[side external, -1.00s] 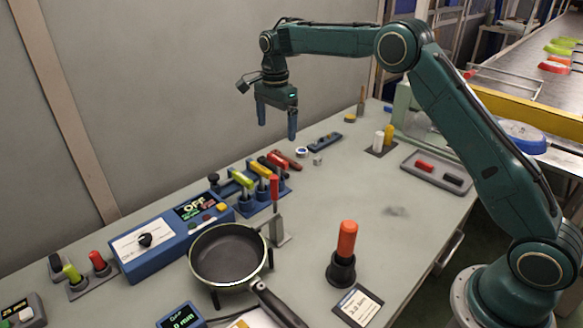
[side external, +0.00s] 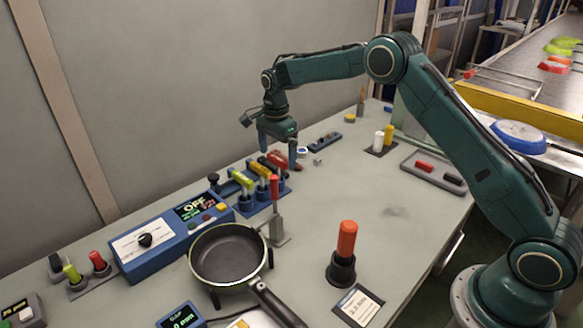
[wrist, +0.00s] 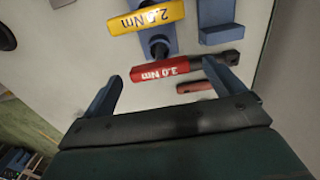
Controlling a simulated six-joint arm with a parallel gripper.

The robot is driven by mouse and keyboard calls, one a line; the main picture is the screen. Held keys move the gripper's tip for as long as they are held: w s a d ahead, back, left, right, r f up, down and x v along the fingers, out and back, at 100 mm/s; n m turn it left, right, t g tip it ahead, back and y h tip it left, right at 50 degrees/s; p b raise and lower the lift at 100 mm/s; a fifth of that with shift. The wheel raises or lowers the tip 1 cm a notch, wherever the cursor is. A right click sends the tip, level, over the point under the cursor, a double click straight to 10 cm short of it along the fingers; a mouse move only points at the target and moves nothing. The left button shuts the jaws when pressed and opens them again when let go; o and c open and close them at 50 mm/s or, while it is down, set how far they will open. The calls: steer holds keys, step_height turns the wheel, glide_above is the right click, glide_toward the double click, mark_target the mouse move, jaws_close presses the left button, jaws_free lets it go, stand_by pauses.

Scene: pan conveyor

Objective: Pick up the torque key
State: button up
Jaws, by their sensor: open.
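Several torque keys with coloured handles stand in a blue rack (side external: 247,208) behind the pan. In the wrist view, the red key (wrist: 160,70) is marked 3.0 Nm and the yellow key (wrist: 147,16) is marked 2.0 Nm. A yellow-green key (side external: 241,179) shows at the rack's left end in the side view. My gripper (side external: 278,158) is open and empty, pointing down over the rack's right end. In the wrist view, the red key lies between and beyond my fingertips. Whether they overlap it in height I cannot tell.
A dull red tool (wrist: 195,87) lies close beside the red key. A pan (side external: 228,252) stands in front of the rack, near an upright red-handled lever (side external: 275,190). An orange-handled tool (side external: 347,238) stands in a black holder. The bench's middle right is clear.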

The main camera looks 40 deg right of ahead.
mark_target(277, 164)
steer(key=shift+f, duration=0.15)
steer(key=shift+f, duration=2.45)
steer(key=shift+c, duration=0.4)
steer(key=c, duration=1.1)
